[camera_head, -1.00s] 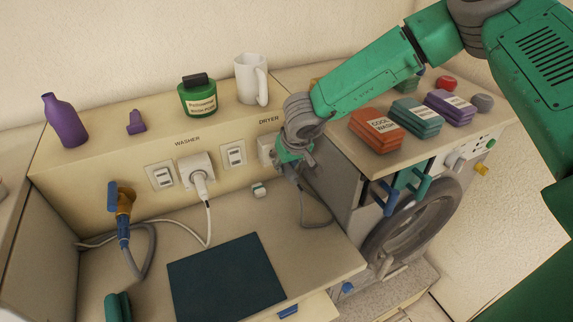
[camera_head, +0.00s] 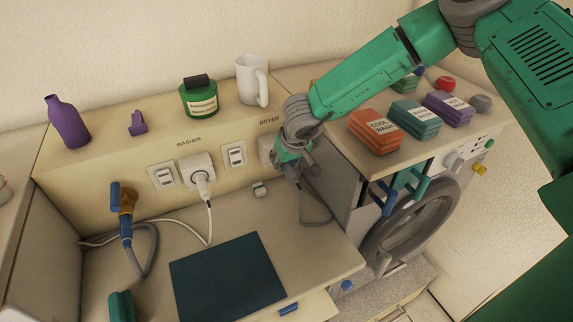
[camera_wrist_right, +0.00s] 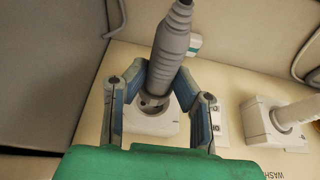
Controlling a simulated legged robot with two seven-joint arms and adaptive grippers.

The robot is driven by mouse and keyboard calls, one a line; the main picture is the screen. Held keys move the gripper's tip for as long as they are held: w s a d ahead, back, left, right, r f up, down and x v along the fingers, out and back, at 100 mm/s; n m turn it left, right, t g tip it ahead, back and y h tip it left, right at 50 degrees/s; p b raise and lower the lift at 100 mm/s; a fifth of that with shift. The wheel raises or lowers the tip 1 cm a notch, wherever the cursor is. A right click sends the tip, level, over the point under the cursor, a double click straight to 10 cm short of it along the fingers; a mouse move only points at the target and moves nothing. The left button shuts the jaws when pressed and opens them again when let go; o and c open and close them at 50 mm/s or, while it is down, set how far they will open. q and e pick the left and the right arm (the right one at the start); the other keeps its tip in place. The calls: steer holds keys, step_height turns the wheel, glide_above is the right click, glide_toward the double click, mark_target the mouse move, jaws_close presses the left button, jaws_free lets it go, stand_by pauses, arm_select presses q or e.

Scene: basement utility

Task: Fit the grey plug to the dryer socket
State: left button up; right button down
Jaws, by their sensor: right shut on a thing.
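The grey plug (camera_wrist_right: 173,45) is between the two blue-grey fingers of my right gripper (camera_wrist_right: 161,75), which is shut on it. In the wrist view the plug's end lies over the round recess of the white dryer socket (camera_wrist_right: 152,124). Dark holes show beside that end, and I cannot tell whether it is in the recess or just in front. In the head view my right gripper (camera_head: 293,163) is at the dryer socket (camera_head: 264,150) under the DRYER label and hides the plug. A grey cord (camera_head: 318,222) hangs below it. My left gripper is not in view.
A white plug (camera_head: 201,178) sits in the washer socket. A blue and orange plug-like piece (camera_head: 123,205) with a grey cord is at left. A dark mat (camera_head: 228,280) lies on the counter. Boxes (camera_head: 375,131) and the dryer-side machine (camera_head: 412,225) stand right of my gripper.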

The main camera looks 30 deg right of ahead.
steer(key=shift+w, duration=0.9)
steer(key=shift+w+d, duration=0.1)
steer(key=shift+w, duration=0.95)
steer(key=c, duration=1.2)
jaws_free()
steer(key=shift+s+r, duration=0.1)
steer(key=shift+r, duration=0.15)
steer(key=v, duration=1.1)
steer(key=shift+s+r, duration=0.1)
steer(key=shift+r, duration=0.05)
